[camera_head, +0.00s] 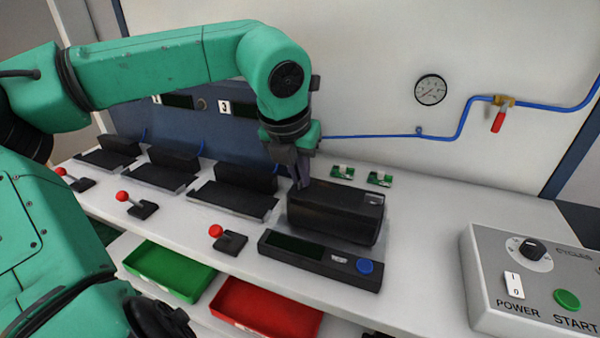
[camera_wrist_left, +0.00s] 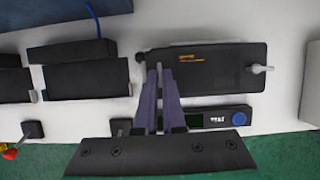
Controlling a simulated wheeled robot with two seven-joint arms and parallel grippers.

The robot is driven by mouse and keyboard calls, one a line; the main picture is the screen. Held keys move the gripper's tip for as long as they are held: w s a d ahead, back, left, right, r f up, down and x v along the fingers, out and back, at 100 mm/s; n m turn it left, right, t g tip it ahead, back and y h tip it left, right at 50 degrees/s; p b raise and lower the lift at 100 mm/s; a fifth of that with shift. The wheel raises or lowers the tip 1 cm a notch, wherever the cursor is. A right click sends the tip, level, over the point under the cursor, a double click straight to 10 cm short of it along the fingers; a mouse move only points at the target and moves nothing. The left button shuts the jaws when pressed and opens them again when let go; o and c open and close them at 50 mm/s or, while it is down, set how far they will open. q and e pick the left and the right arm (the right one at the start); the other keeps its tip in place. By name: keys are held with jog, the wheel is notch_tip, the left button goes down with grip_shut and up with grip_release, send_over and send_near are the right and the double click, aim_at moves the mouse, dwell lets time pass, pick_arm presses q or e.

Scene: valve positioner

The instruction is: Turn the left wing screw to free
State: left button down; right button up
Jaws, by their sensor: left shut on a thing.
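The valve positioner (camera_head: 335,212) is a black box on the white bench, and it also shows in the left wrist view (camera_wrist_left: 215,75). My left gripper (camera_head: 302,180) reaches down to the box's left end. In the left wrist view its two long fingers (camera_wrist_left: 160,70) close together at that end. It is shut on the left wing screw, which the fingers mostly hide. The right wing screw (camera_wrist_left: 260,69) is light grey and stands out at the box's right end. My right gripper is not in view.
A black test unit (camera_head: 318,260) with a blue button lies in front of the box. Red-knobbed levers (camera_head: 216,231) and black fixtures (camera_head: 235,195) stand to the left. A grey control box (camera_head: 535,280) is at right. Green (camera_head: 165,268) and red bins (camera_head: 265,310) sit below the bench edge.

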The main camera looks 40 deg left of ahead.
pick_arm(q)
jog(key=c, duration=1)
grip_release()
jog(key=p+v, duration=0.1)
jog(key=v, duration=1.3)
jog(key=shift+r+p, duration=0.3)
jog(key=shift+r, duration=0.05)
